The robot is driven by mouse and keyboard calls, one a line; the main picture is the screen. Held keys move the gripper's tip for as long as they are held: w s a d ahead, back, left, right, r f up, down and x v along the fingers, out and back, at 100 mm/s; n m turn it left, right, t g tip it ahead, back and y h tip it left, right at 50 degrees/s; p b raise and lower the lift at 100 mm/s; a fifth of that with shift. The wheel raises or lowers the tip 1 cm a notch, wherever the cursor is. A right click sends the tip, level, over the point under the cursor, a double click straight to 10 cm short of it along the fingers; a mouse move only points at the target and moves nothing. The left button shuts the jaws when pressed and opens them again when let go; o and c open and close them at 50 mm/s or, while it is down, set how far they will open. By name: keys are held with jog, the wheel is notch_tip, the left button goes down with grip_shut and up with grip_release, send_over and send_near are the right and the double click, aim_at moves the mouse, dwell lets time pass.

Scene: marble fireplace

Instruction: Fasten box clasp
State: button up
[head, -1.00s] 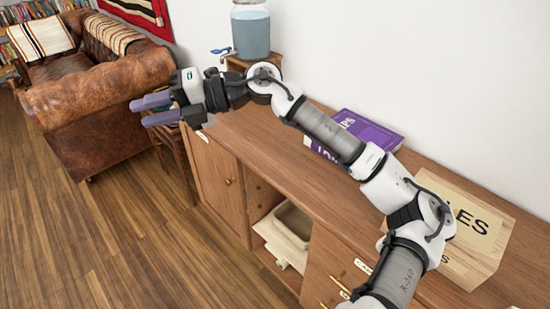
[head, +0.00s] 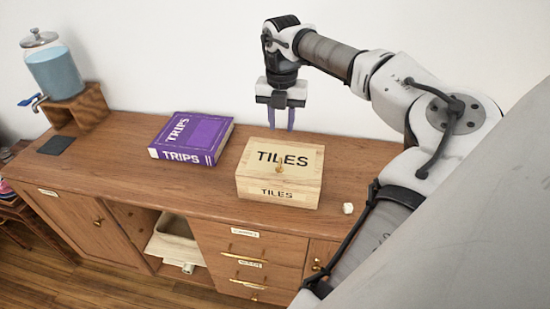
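A light wooden box (head: 257,180) marked TILES on its lid and front stands on the wooden cabinet top, with its lid down. A small brass-coloured clasp (head: 280,168) sits at the front edge of the lid; whether it is fastened is too small to tell. My gripper (head: 281,129) points down at the far side of the box. Its two purple-grey fingers are apart with nothing between them. The fingertips appear just behind the lid's back edge; whether they touch the box is unclear.
A purple TRIPS book (head: 190,137) lies left of the box on the cabinet top (head: 110,155). A water dispenser (head: 55,72) on a wooden stand is at far left. A white wall stands behind.

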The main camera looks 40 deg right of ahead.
aim_at(280, 162)
notch_tip(280, 162, down, 13)
jog(key=b, duration=0.6)
jog(key=shift+w+a+r, duration=0.1)
jog(key=shift+c, duration=0.3)
grip_shut()
